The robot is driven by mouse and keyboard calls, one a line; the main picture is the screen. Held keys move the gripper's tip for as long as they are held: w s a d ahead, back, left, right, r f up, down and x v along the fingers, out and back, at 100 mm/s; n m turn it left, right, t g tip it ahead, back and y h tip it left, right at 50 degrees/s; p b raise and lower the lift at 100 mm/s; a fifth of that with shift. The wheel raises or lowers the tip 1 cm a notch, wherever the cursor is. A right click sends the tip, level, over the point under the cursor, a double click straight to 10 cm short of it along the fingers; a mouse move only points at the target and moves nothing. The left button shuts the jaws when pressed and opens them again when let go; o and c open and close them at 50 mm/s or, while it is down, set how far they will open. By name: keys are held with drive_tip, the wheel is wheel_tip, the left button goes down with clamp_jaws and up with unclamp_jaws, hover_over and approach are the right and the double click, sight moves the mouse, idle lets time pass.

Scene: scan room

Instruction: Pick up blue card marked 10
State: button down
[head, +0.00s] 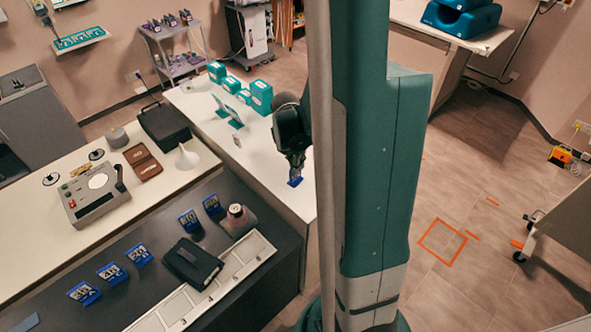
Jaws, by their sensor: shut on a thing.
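My gripper (294,172) points down over the white counter, left of the grey pole in the head view. It is shut on a small blue card (295,181), which shows just below the fingertips. Its marking cannot be read, and I cannot tell whether it touches the counter. Other blue cards with white markings stand on the dark table, among them one card (189,221) near the black case and another card (212,204) near the can. Several more stand in a row at the left, one of them here (83,293). Their numbers are too small to read surely.
On the dark table (150,225) are a black case (193,263), a can (238,216) and a pale divided tray (225,277). My arm and the pole hide the counter's right part.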

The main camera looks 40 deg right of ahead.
drive_tip(key=shift+r, duration=4.95)
